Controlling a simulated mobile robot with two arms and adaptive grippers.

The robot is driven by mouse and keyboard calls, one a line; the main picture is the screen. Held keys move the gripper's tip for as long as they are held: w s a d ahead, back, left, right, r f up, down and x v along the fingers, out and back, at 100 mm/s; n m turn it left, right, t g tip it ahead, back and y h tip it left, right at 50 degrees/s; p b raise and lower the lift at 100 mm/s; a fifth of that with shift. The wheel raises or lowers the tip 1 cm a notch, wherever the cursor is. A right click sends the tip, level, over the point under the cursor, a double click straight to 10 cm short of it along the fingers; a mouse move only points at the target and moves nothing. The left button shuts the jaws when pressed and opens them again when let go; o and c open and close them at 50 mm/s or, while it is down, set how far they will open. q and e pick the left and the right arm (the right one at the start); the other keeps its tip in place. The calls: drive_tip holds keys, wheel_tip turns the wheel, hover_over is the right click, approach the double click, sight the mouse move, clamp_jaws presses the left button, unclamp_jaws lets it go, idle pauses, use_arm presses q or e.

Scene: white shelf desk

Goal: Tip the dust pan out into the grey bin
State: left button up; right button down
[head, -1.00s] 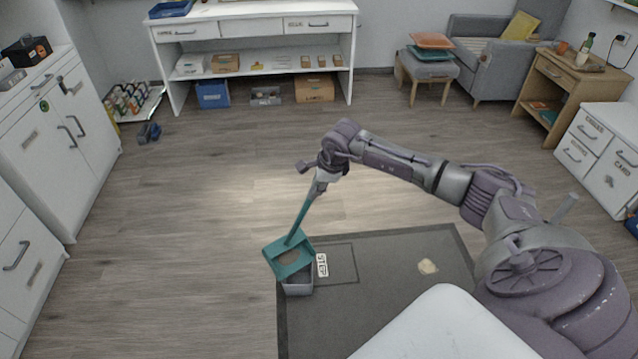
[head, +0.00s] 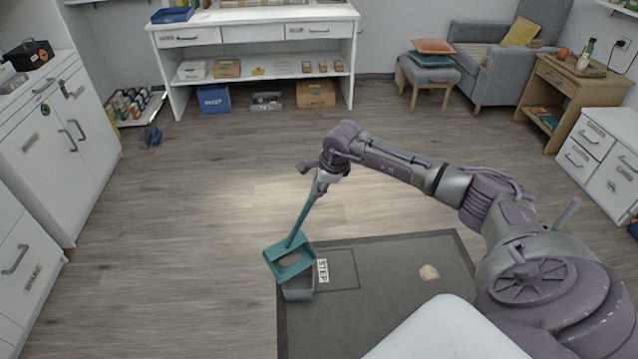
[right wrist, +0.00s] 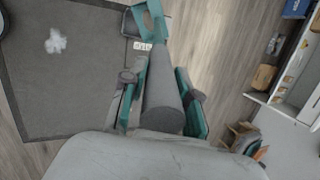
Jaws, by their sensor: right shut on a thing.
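The teal dust pan (head: 289,259) hangs at the end of its long handle in the head view, with a brownish patch visible in it. My right gripper (head: 322,181) is shut on the handle's upper end. In the right wrist view the handle (right wrist: 162,105) lies between the gripper's fingers (right wrist: 162,92), and part of the pan (right wrist: 150,18) shows at the top. The grey bin (head: 299,291) stands on the dark mat's left edge, just below the pan, which partly hides it. I cannot tell whether they touch. My left gripper is not in view.
Wooden floor left of the bin is clear. White cabinets (head: 62,140) stand at left and a white shelf desk (head: 255,35) at the back.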

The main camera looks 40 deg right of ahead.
drive_tip(key=shift+t, duration=0.5)
drive_tip(key=shift+s+a+f, duration=0.15)
drive_tip(key=shift+s, duration=0.7)
drive_tip(key=shift+s+a+f, duration=0.1)
drive_tip(key=shift+s+f, duration=0.05)
drive_tip(key=shift+s, duration=0.75)
drive_tip(key=shift+s+a+f, duration=0.15)
drive_tip(key=shift+s, duration=0.7)
drive_tip(key=shift+s+f, duration=0.1)
drive_tip(key=shift+s, duration=0.05)
drive_tip(key=shift+t, duration=0.5)
drive_tip(key=shift+s+f+b, duration=0.25)
drive_tip(key=shift+s+b, duration=0.25)
drive_tip(key=shift+s, duration=0.15)
drive_tip(key=shift+s+f+b, duration=0.2)
drive_tip(key=shift+s+b, duration=0.35)
drive_tip(key=shift+s, duration=0.1)
drive_tip(key=shift+s+f+b, duration=0.25)
drive_tip(key=shift+s+b, duration=0.25)
drive_tip(key=shift+s, duration=0.15)
drive_tip(key=shift+s+a, duration=0.1)
